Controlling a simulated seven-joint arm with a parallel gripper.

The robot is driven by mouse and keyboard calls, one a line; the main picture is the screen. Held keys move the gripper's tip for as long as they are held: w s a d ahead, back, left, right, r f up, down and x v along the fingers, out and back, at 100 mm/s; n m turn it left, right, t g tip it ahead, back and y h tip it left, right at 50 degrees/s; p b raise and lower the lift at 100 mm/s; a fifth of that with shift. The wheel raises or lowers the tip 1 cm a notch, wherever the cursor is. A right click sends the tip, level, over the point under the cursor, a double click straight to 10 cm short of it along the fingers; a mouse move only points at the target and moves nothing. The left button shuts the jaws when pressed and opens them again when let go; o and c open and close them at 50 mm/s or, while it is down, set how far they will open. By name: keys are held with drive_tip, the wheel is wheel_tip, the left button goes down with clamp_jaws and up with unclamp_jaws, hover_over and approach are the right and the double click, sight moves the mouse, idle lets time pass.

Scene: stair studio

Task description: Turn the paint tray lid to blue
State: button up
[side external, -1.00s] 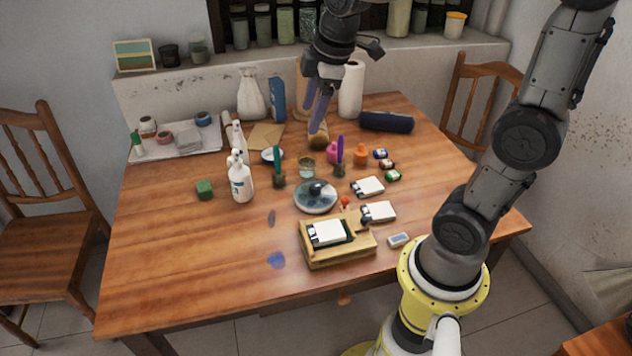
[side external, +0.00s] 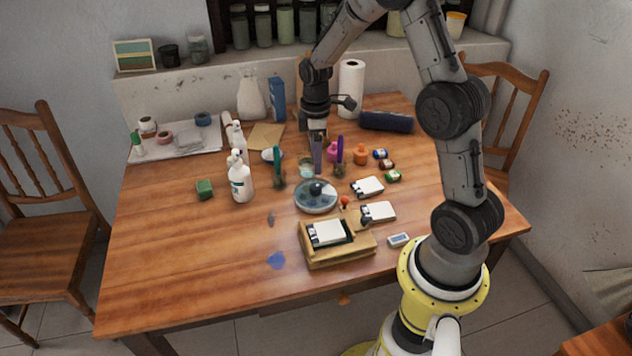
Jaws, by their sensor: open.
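The paint tray (side external: 316,205) is a round, shallow dish with a pale blue-grey lid and a dark knob (side external: 317,188) in its middle. It stands near the middle of the wooden table. The lid's colour marks are too small to read, so I cannot tell which colour it points to. My gripper (side external: 318,166) points down just behind the tray, as the side view shows it, with its fingertips a little above or behind the knob. It is open and appears empty. The exact gap between fingers and knob cannot be told.
Close around stand a glass jar (side external: 306,166), a brush pot (side external: 340,170), a pink bottle (side external: 333,152) and a white bottle (side external: 241,182). A wooden box (side external: 345,252) with a white block lies in front. The table's left front is mostly clear.

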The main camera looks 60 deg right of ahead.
sight(316, 185)
wheel_tip(316, 185, down, 8)
drive_tip(key=shift+s+a+f, duration=0.1)
drive_tip(key=shift+a+f, duration=0.05)
drive_tip(key=shift+f, duration=0.05)
clamp_jaws()
idle(0.4)
